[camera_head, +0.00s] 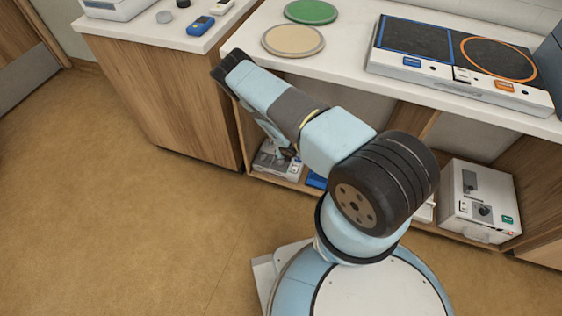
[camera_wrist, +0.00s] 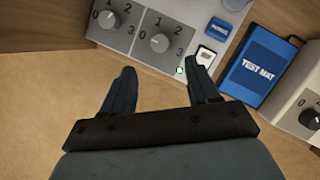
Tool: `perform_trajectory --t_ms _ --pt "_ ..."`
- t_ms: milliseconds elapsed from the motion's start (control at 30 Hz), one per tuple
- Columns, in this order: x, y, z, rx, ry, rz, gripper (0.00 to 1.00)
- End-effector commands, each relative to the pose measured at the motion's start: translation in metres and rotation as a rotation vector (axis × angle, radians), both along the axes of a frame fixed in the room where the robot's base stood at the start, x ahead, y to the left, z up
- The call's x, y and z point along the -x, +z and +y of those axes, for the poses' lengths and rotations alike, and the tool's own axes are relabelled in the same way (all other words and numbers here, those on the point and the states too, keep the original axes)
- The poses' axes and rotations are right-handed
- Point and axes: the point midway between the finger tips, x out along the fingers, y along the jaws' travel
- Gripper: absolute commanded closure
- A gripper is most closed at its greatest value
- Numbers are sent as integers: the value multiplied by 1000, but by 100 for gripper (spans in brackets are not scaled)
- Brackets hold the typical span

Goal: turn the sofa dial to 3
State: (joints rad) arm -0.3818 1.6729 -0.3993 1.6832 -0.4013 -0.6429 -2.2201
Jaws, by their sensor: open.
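A light grey panel (camera_wrist: 140,14) with two dark dials shows at the top of the wrist view. The nearer dial (camera_wrist: 159,43) has the numbers 0 to 3 around it. The other dial (camera_wrist: 107,19), to its left, has similar numbers. I cannot read either pointer setting or tell which dial is the sofa one. My gripper (camera_wrist: 162,72) is open and empty, its fingertips just below the nearer dial in the picture and apart from it. In the head view the panel's box (camera_head: 272,158) sits low under the counter, partly hidden by my arm.
A blue TEST MAT box (camera_wrist: 258,66) lies right of the panel, with a white box with a dial (camera_wrist: 308,117) beyond it. A white device box (camera_head: 480,205) stands on the lower shelf. The counter (camera_head: 345,45) overhangs the shelf. The floor at left is clear.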

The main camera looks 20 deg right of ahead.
Motion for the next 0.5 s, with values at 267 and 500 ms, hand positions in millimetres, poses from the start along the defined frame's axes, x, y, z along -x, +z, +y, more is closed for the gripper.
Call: perform_trajectory --t_ms 267,500 --pt "-19 -46 1 -2 -2 -2 40" --pt "-32 -77 2 -2 -2 -1 40"
